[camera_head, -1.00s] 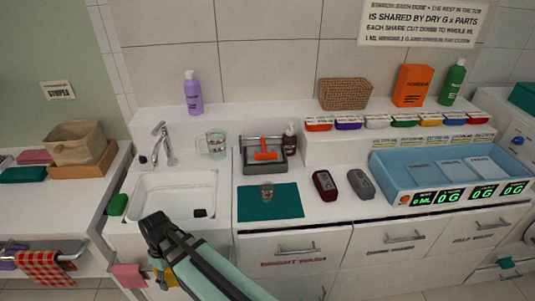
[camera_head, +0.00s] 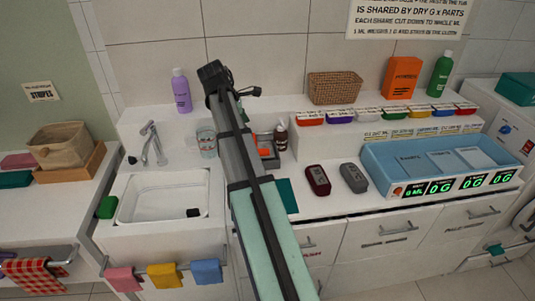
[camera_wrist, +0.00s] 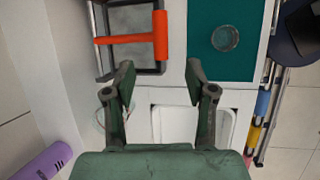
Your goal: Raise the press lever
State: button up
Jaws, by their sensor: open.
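The press (camera_head: 270,162) stands on the counter right of the sink, mostly hidden behind my arm in the head view. A bit of its orange lever (camera_head: 263,153) shows beside the arm. In the wrist view the orange T-shaped lever (camera_wrist: 160,36) lies across the dark press frame (camera_wrist: 148,67), its crossbar near the frame's right side. My gripper (camera_wrist: 160,78) is open and empty. Its fingertips point toward the lever's crossbar and show just below it in the picture, seemingly apart from it.
A teal mat (camera_wrist: 204,66) with a clear cup (camera_wrist: 225,38) lies beside the press. A measuring cup (camera_head: 207,143) stands left of it, a dark bottle (camera_head: 281,138) right. The sink (camera_head: 165,195) is left; a blue tray (camera_head: 375,180) stands right.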

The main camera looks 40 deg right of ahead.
aim_at(261, 150)
jog(key=p+x, duration=0.4)
jog(key=x, duration=1.3)
jog(key=shift+f, duration=0.15)
jog(key=shift+c, duration=0.4)
grip_shut()
